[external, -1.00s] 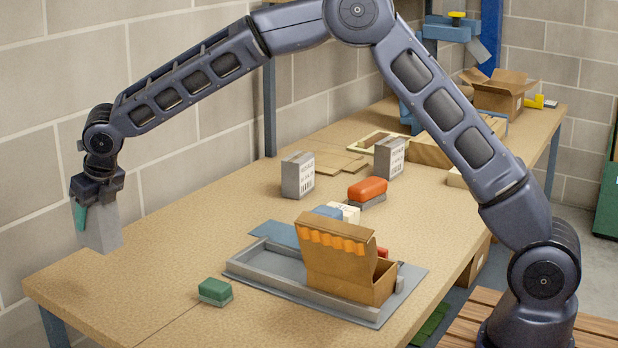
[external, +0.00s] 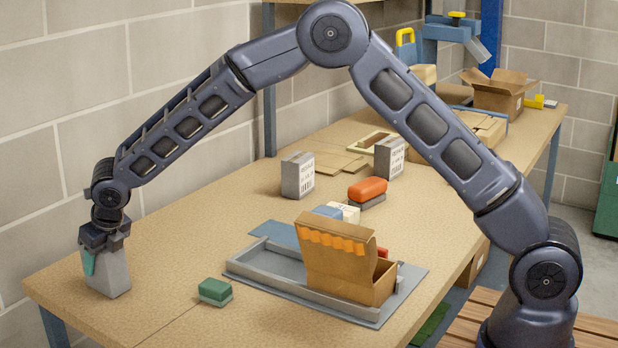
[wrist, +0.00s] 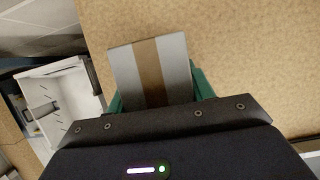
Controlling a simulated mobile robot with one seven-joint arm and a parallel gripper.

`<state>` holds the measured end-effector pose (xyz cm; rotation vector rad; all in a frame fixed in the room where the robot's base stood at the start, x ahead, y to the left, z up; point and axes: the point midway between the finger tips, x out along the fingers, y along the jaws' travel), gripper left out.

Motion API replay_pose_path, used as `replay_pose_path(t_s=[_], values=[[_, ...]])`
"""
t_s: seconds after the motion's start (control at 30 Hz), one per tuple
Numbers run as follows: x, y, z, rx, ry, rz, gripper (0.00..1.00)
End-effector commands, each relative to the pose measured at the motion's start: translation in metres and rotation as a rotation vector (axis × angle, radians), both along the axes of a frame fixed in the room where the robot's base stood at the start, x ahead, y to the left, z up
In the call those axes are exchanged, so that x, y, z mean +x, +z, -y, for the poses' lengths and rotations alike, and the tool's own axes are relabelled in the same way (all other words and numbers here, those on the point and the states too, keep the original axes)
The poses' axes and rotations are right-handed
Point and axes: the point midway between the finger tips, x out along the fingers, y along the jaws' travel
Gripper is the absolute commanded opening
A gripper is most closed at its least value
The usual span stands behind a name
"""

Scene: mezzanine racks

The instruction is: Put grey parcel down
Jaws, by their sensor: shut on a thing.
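The grey parcel (external: 112,276) is upright at the left end of the workbench, close to the wall. Its base appears to be at or very near the bench top; I cannot tell for sure that it touches. My gripper (external: 104,252) is shut on its upper part, with a teal finger along the near side. In the wrist view the grey parcel (wrist: 150,70) shows a brown tape strip down its middle. It sits between the teal fingers of my gripper (wrist: 158,90).
A green block (external: 215,291) lies to the right of the parcel. A grey tray (external: 262,280) with an open cardboard box (external: 340,265) is farther right. Two grey labelled parcels (external: 298,175) (external: 389,157) and an orange-topped block (external: 367,191) stand farther back. Bench around the held parcel is clear.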

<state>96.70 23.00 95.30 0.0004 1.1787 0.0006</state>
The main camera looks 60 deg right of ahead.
Motion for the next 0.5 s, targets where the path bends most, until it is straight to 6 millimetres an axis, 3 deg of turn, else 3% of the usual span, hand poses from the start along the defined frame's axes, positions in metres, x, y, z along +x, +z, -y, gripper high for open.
replay_pose_path(t_s=[0.23, 0.27, 0.3, 0.37, 0.5], values=[[0.0001, -0.0027, 0.0002, 0.0, 0.0, 0.0, 0.22], [0.0, -0.0028, 0.0002, 0.0, 0.0, 0.0, 0.56], [0.0, -0.0027, 0.0002, 0.0, 0.0, 0.0, 0.64], [0.0, -0.0027, 0.0002, 0.0, 0.0, 0.0, 0.74], [0.0001, -0.0026, 0.0002, 0.0, 0.0, 0.0, 0.74]])
